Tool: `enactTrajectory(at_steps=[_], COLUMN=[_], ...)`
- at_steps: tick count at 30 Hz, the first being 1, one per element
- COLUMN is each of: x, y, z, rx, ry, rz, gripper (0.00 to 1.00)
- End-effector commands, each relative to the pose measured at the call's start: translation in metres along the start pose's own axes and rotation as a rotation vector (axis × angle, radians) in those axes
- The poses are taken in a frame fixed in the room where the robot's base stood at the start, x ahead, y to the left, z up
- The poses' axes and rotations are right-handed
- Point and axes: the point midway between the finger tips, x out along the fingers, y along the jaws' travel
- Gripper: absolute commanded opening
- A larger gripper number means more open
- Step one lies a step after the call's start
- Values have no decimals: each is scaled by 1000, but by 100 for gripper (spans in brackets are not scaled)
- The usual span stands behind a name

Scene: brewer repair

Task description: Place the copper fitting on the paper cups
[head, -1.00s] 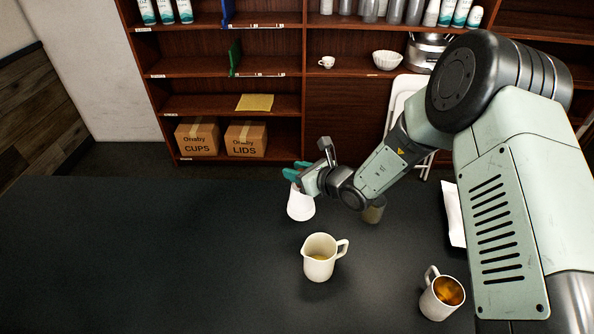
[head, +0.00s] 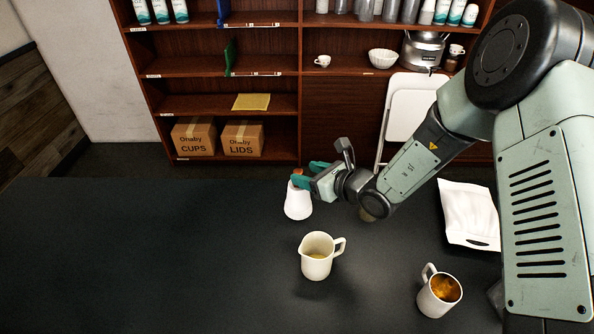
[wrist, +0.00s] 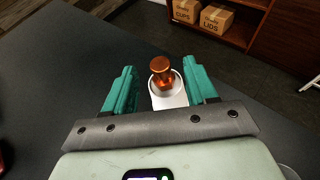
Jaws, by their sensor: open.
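The copper fitting (wrist: 161,72) is upright on the narrow top of the white paper cups (wrist: 172,98) in the wrist view. Its rounded head points up. In the head view the white cups (head: 298,205) stand on the dark counter behind the pitcher, and only a small orange bit of the fitting (head: 298,171) shows above them. My gripper (wrist: 160,80) is open, with one teal finger on each side of the fitting and a gap to both. In the head view my gripper (head: 308,174) is at the cups' top, partly hiding the fitting.
A cream pitcher (head: 318,257) stands in front of the cups. A mug with amber contents (head: 439,292) is at the front right. A white pouch (head: 468,214) lies at the right. The counter's left side (head: 130,255) is clear. Shelves (head: 215,104) stand behind.

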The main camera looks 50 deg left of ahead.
Motion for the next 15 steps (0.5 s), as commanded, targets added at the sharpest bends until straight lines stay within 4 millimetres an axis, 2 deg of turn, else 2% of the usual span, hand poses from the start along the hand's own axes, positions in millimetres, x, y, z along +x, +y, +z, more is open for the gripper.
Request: enactTrajectory(at_steps=[1,6,9,15], x=[-12,-42,-53,-61], y=[-1,-1,0,0], z=[0,0,0,0], rx=[1,0,-1,0], ry=[1,0,0,0], rz=[-3,-2,0,1], gripper=[57,57,57,57])
